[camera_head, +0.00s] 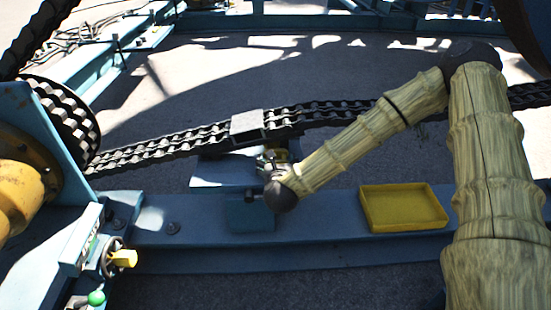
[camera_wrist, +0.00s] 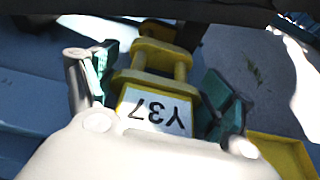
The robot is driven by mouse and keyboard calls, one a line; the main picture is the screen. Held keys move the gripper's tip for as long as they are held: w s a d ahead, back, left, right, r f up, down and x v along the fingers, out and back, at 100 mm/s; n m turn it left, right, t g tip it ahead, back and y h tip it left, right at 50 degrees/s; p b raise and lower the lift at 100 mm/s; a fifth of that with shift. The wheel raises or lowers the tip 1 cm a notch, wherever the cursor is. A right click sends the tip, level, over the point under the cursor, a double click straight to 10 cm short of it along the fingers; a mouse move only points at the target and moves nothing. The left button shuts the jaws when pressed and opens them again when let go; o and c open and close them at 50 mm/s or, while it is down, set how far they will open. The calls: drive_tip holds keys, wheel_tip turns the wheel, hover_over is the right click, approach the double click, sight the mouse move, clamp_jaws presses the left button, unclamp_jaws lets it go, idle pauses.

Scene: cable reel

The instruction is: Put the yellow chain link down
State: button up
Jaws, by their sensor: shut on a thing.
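The yellow chain link (camera_wrist: 155,60) with a white label reading "Y37" is between the green-padded fingers of my gripper (camera_wrist: 165,88) in the wrist view. My gripper is shut on it. In the head view my gripper (camera_head: 268,160) hangs near the middle, just in front of the dark chain (camera_head: 340,109) and above the blue beam (camera_head: 325,220). Only a small bit of the link (camera_head: 281,156) shows there, the rest hidden by my gripper. Whether the link touches anything below or behind cannot be told.
A shallow yellow tray (camera_head: 402,208) lies on the beam to the right and looks empty; its edge shows in the wrist view (camera_wrist: 282,150). A grey plate (camera_head: 247,124) sits on the chain. A sprocket (camera_head: 68,118) and yellow handwheel knob (camera_head: 124,258) are at left.

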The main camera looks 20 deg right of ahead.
drive_tip(key=w, duration=0.1)
drive_tip(key=w+d+b, duration=0.1)
drive_tip(key=w, duration=0.1)
drive_tip(key=shift+w, duration=0.3)
drive_tip(key=shift+s+f, duration=0.15)
drive_tip(key=shift+f, duration=0.1)
drive_tip(key=shift+f+b, duration=0.4)
drive_tip(key=shift+b, duration=0.1)
drive_tip(key=o, duration=1.4)
drive_tip(key=shift+c, duration=0.2)
drive_tip(key=shift+r, duration=0.1)
